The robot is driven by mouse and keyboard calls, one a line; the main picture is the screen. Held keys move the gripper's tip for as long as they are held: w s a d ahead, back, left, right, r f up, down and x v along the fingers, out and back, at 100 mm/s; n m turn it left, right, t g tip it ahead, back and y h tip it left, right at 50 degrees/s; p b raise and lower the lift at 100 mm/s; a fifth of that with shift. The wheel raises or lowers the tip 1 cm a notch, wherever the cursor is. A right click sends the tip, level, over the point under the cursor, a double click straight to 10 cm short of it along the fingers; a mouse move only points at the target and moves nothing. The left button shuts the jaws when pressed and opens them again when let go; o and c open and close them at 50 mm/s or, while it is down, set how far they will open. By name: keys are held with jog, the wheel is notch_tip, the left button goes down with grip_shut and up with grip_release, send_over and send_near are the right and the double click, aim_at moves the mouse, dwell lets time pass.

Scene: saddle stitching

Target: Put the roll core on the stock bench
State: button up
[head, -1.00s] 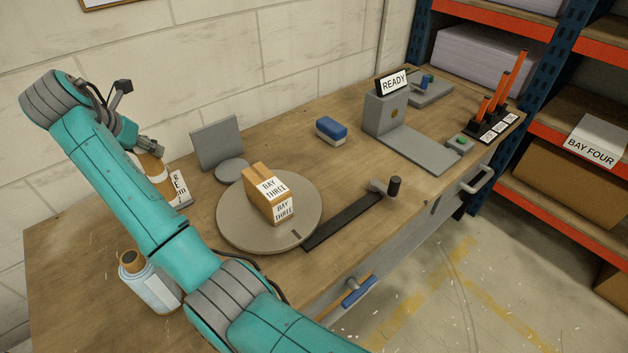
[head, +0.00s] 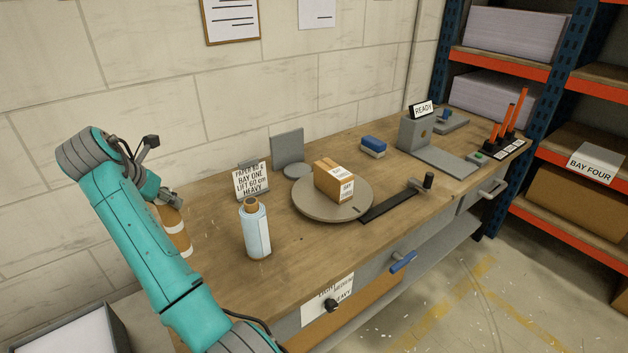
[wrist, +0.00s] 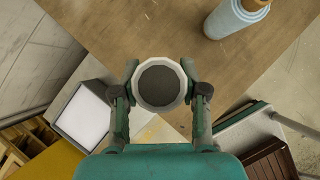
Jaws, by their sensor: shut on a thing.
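My gripper (wrist: 160,85) is shut on a round upright core, taken to be the roll core (wrist: 158,103); from above it shows a pale rim and a dark centre. In the head view the roll core (head: 177,232) is brown with white bands, partly hidden behind my arm, at the left end of the bench. My gripper (head: 168,200) holds its top there. The wooden bench (head: 215,215) runs along the wall. In the wrist view the core overlaps the bench's corner; its height above the top cannot be told.
A pale blue bottle-like cylinder (head: 256,232) stands on the bench near the core. Behind it is a paper sign (head: 252,181). A round turntable (head: 310,205) bears a carton (head: 334,180). A grey bin with white contents (head: 75,335) sits low at left. Bare wood lies left of the cylinder.

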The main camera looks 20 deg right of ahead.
aim_at(176, 233)
notch_tip(176, 233, down, 10)
jog(key=shift+a+f, duration=0.1)
dwell(0.6)
jog(key=shift+s, duration=0.1)
jog(key=o, duration=1.2)
jog(key=shift+o, duration=0.2)
jog(key=v, duration=1.2)
